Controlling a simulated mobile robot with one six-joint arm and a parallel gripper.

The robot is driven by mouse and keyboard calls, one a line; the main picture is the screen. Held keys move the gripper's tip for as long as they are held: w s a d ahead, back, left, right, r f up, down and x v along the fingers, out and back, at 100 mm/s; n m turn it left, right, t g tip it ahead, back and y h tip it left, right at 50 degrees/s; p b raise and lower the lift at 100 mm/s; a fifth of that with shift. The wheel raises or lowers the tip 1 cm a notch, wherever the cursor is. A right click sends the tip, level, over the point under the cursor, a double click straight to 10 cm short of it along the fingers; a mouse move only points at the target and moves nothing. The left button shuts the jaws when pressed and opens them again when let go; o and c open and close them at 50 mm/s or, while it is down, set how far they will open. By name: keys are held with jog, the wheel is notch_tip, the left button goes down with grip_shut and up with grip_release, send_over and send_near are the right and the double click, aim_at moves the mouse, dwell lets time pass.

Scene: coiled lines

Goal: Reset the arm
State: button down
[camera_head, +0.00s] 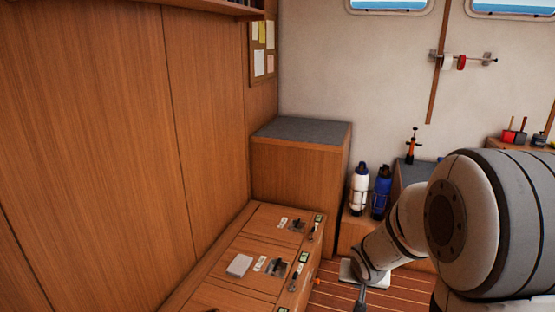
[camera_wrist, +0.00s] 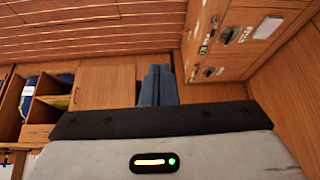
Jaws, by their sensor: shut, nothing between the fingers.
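My arm (camera_head: 470,215) fills the lower right of the head view, its white and grey links reaching left and down. My gripper (camera_wrist: 158,70) shows in the wrist view as dark blue-grey fingers close together, with nothing seen between them. In the head view only a narrow grey part near the end of the arm shows at the bottom edge, over the striped floor to the right of the wooden bench.
A wooden bench (camera_head: 258,248) with latches and a small white box (camera_head: 239,265) runs along the left wall. A grey-topped cabinet (camera_head: 300,131) stands behind it. A white bottle (camera_head: 360,188) and a blue bottle (camera_head: 381,193) stand near my arm.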

jog(key=s+a+r+n+g+p, duration=0.1)
jog(key=s+a+r+p, duration=0.1)
jog(key=s+r, duration=0.6)
jog(key=s+a+r+n+g+y+p, duration=0.1)
jog(key=s+a+r+n+g+p, duration=0.1)
jog(key=s+r, duration=0.6)
jog(key=s+a+p, duration=0.1)
jog(key=s, duration=0.4)
jog(key=shift+a+y, duration=0.3)
jog(key=shift+a, duration=0.1)
